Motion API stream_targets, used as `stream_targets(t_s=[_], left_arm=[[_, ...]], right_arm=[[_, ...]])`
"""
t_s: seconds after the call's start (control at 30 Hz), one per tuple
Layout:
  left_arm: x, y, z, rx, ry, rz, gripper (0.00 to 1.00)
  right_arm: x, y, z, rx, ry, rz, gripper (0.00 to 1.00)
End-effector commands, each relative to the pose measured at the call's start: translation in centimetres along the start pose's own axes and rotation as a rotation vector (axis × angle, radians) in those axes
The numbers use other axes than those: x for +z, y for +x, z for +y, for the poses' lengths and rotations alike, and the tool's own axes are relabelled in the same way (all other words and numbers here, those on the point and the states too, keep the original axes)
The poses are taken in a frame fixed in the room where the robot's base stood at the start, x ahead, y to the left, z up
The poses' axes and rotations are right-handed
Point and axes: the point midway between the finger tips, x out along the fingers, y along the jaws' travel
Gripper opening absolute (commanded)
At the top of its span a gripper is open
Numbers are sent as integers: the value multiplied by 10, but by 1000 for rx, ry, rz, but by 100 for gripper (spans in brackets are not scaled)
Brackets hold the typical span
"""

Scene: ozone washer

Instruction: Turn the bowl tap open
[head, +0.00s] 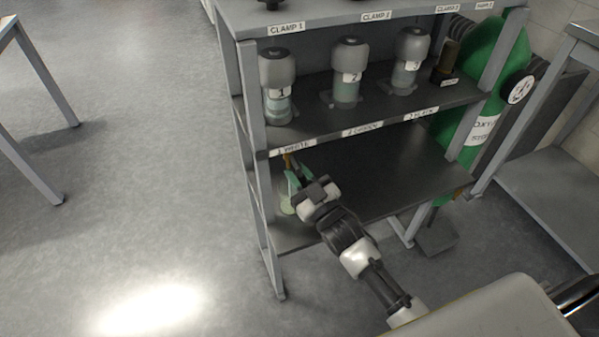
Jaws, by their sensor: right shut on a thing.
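My right gripper (297,176) reaches from the lower right into the near left end of the lower shelf bay. Its jaws are shut at a small brown, brass-like piece (288,161) just under the middle shelf, below the bottle marked 1 (277,90). This piece looks like the bowl tap, but the gripper hides part of it and its turn position is not clear. A pale greenish glass-like thing (287,206) stands below the jaws, partly covered by the gripper. My left gripper is not in view.
Bottles marked 2 (347,75) and 3 (407,65) stand on the middle shelf (385,108). The shelf post (262,200) is close left of my gripper. A green oxygen cylinder (487,110) stands right of the rack. The lower shelf (395,180) is mostly clear.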

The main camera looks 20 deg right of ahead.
Motion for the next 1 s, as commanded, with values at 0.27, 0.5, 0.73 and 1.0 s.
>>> stream_targets(t_s=[0.27, 0.5, 0.73, 1.0], left_arm=[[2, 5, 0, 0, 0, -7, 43], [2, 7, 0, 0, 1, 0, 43], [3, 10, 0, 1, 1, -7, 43], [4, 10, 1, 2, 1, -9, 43]], right_arm=[[0, 1, -6, 60, 145, 30, 0], [0, 2, -9, 83, 202, 41, 0], [0, 2, -9, 88, 216, 45, 0], [0, 2, -9, 88, 217, 45, 21]])
